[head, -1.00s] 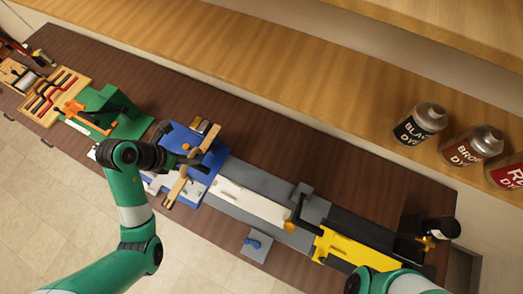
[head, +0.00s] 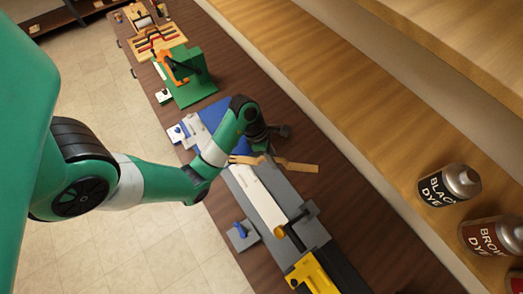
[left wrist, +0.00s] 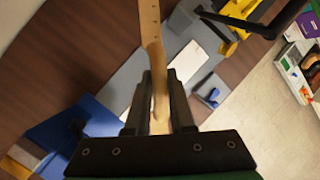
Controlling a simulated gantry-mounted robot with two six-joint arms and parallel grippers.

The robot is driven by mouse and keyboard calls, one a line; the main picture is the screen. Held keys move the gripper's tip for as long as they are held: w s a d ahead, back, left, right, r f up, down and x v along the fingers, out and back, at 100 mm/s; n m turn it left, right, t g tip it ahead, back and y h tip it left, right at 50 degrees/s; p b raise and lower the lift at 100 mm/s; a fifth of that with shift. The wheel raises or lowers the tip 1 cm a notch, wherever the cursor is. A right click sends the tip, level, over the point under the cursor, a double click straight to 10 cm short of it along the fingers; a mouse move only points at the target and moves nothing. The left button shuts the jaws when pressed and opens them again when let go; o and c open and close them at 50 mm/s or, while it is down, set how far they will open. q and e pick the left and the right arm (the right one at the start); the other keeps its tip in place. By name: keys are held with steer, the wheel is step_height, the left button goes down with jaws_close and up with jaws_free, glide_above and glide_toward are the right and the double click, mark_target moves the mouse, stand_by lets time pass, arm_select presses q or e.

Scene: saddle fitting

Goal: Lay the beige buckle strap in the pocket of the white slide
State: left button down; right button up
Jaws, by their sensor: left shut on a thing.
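My left gripper (head: 266,146) is shut on the beige buckle strap (head: 298,167). It holds the strap crosswise over the grey track, near the far end of the white slide (head: 257,196). In the left wrist view the strap (left wrist: 151,35) runs between the fingers (left wrist: 158,98) and points away from the gripper. The slide's pocket cannot be made out. My right gripper is not in view.
A blue fixture (head: 213,113) and a green stand (head: 197,90) lie beyond the gripper. A yellow clamp (head: 313,272) sits at the track's near end. A small grey plate with a blue knob (head: 241,231) is beside the track. Dye bottles (head: 449,186) stand on the shelf at right.

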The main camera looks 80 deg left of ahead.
arm_select(q)
steer(key=s+d+f+m+g+h+b, duration=0.1)
steer(key=s+d+f+m+g+h, duration=0.15)
steer(key=f+m, duration=0.5)
steer(key=m+g+b, duration=0.2)
steer(key=b, duration=0.1)
glide_above(258, 198)
steer(key=a, duration=0.2)
step_height(258, 198, down, 5)
steer(key=shift+t+y, duration=0.25)
steer(key=shift+y, duration=0.1)
step_height(258, 198, down, 6)
steer(key=shift+w+f+b, duration=0.1)
steer(key=shift+b, duration=0.2)
steer(key=shift+f+b, duration=0.6)
steer(key=shift+f, duration=1.35)
steer(key=shift+f, duration=0.25)
steer(key=c, duration=0.8)
jaws_free()
steer(key=shift+r, duration=0.1)
